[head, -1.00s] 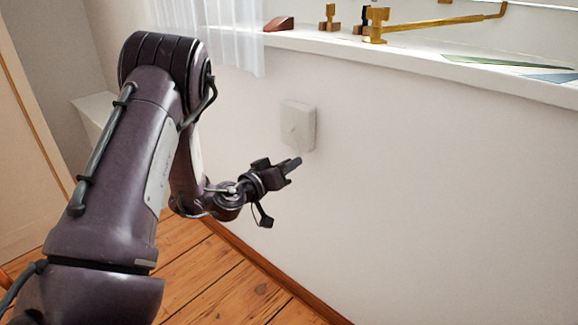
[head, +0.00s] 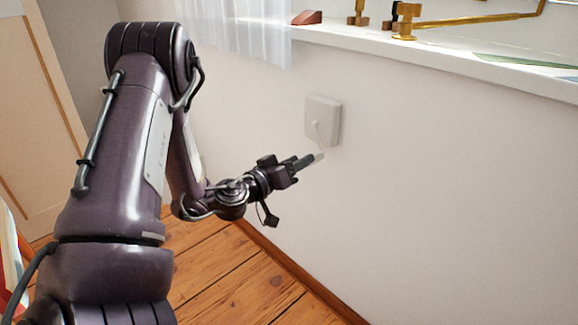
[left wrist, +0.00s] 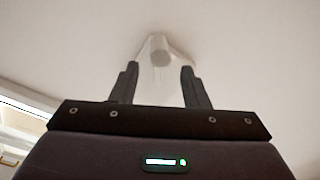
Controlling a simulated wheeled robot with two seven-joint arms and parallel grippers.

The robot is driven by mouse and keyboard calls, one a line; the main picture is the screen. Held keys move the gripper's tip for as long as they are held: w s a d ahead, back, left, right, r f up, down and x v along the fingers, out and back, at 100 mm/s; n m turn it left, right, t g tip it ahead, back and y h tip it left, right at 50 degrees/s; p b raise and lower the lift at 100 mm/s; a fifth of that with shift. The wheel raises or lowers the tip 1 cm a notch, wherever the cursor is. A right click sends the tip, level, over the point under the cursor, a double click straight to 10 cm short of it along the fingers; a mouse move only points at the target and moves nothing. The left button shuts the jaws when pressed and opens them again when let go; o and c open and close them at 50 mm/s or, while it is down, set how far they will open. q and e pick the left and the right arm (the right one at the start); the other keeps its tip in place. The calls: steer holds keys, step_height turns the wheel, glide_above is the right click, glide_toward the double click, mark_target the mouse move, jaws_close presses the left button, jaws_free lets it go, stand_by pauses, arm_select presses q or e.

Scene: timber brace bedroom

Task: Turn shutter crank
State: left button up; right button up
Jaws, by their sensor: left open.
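The shutter crank is a small white box (head: 323,112) on the white wall below the sill, with a thin pale crank arm (head: 318,134) hanging down its front. My left gripper (head: 317,158) is open just below the box, its fingers pointing up and right. A pale tip shows at the finger ends; I cannot tell if it is the crank's handle. My right gripper is not in view.
The window sill (head: 440,57) runs above, bearing a red-brown wedge (head: 307,17), brass window fittings (head: 404,20) and flat coloured sheets. A sheer curtain (head: 245,30) hangs at upper left. The wall to the right of the box is bare.

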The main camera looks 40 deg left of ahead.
arm_select(q)
steer(key=shift+s+d, duration=0.1)
steer(key=shift+s, duration=1.7)
